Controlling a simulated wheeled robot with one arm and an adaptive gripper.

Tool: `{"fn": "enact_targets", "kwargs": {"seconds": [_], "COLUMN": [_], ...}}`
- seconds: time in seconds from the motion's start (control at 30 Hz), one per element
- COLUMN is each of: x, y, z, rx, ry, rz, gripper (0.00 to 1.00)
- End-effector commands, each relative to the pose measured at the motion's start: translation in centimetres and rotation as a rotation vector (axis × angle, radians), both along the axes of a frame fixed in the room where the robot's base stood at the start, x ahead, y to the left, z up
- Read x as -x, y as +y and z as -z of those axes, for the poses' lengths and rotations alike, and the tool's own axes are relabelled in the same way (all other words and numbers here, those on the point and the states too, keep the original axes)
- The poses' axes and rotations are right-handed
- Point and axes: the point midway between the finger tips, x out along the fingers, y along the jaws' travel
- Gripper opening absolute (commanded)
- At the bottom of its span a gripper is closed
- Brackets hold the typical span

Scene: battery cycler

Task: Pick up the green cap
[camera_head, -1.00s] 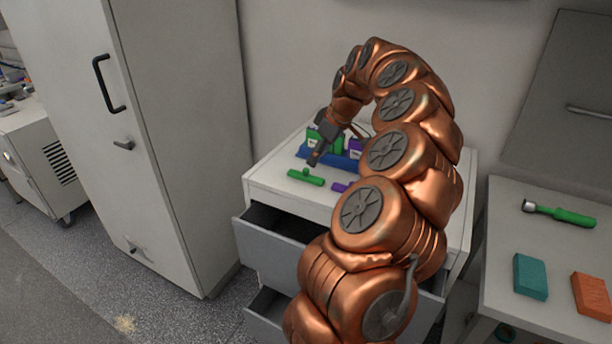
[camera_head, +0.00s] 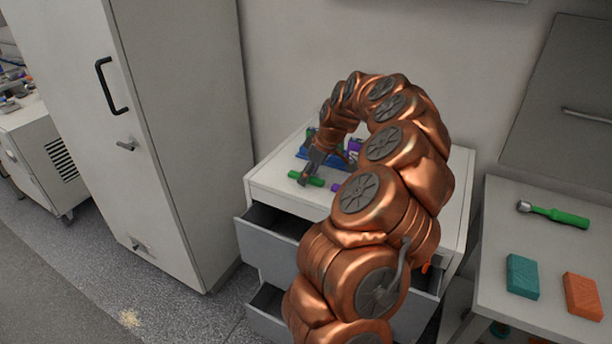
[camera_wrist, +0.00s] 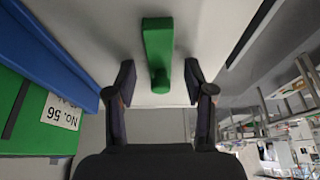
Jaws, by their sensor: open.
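The green cap (camera_wrist: 158,50) is a flat green bar with a small round knob, lying on the white top of the drawer cabinet. In the wrist view it lies between and just beyond the two dark fingers of my gripper (camera_wrist: 158,85), which are apart with nothing between them but the knob end in line. In the head view the cap (camera_head: 314,181) shows at the cabinet's front left, partly behind my gripper (camera_head: 306,178), which is low over it. Whether the fingertips touch it cannot be told.
A blue tray (camera_wrist: 50,55) with a green block labelled No. 56 (camera_wrist: 45,115) is close beside my gripper. A small purple piece (camera_head: 337,187) lies right of the cap. The cabinet's upper drawer (camera_head: 268,240) is open. A side table (camera_head: 500,225) stands at right.

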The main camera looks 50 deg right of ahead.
Motion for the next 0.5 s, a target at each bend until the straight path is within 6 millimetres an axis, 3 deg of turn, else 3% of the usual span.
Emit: {"fn": "enact_targets", "kwargs": {"seconds": [0.03,0.5], "x": [0.00,0.00], "y": [0.01,0.03], "z": [0.02,0.02], "rx": [0.000,-0.001], "ry": [0.000,0.001], "rz": [0.000,0.000], "gripper": [0.51,0.04]}}
